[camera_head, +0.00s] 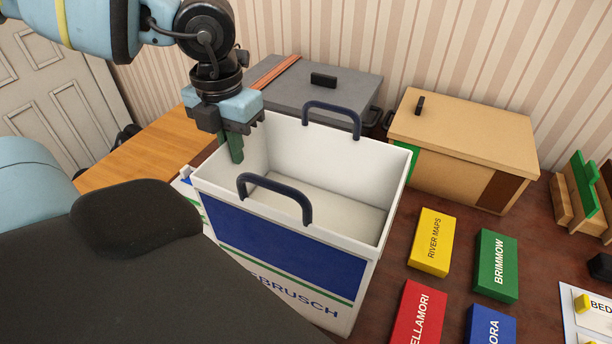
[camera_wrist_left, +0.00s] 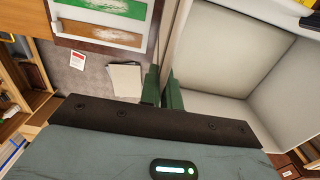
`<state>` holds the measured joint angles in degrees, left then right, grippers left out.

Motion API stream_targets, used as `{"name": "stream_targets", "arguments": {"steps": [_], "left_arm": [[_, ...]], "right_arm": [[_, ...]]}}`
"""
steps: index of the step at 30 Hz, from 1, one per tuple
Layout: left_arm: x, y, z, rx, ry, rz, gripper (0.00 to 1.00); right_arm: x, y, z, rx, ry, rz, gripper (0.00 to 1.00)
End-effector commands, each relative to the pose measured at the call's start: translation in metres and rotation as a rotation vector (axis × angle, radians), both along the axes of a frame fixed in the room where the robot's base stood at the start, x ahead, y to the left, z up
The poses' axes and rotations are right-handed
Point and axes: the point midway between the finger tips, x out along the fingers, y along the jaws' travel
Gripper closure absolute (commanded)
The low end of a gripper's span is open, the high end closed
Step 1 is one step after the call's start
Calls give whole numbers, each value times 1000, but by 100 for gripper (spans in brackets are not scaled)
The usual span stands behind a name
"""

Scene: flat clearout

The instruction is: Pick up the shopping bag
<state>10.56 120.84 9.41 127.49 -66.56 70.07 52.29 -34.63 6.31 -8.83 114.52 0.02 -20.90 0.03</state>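The shopping bag (camera_head: 290,237) is a white, open-topped, box-like bag with a blue panel, a green stripe and partly hidden lettering. It stands upright on the dark brown table, with two dark arched handles on its front and back rims. It looks empty. My left gripper (camera_head: 230,148) points down at the bag's left rim, with a green finger showing inside the wall. In the left wrist view, the green fingers (camera_wrist_left: 162,90) lie close together on either side of the bag's thin wall (camera_wrist_left: 215,50) and look shut on it. My right gripper is not in view.
A grey lidded box (camera_head: 330,85) stands behind the bag and a tan lidded box (camera_head: 465,130) behind right. Yellow (camera_head: 432,241), green (camera_head: 494,266), red (camera_head: 416,314) and blue (camera_head: 490,326) boxes lie to the right. A wooden rack (camera_head: 585,195) stands far right.

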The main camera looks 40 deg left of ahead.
Motion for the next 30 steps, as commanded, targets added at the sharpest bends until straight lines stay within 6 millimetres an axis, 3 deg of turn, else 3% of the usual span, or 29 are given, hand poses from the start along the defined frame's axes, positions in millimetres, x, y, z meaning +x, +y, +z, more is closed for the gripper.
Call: {"name": "stream_targets", "arguments": {"steps": [10,30], "left_arm": [[0,0,1,0,-1,0,100],[1,0,3,-2,-7,1,100]], "right_arm": [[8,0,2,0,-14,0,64],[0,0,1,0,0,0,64]]}}
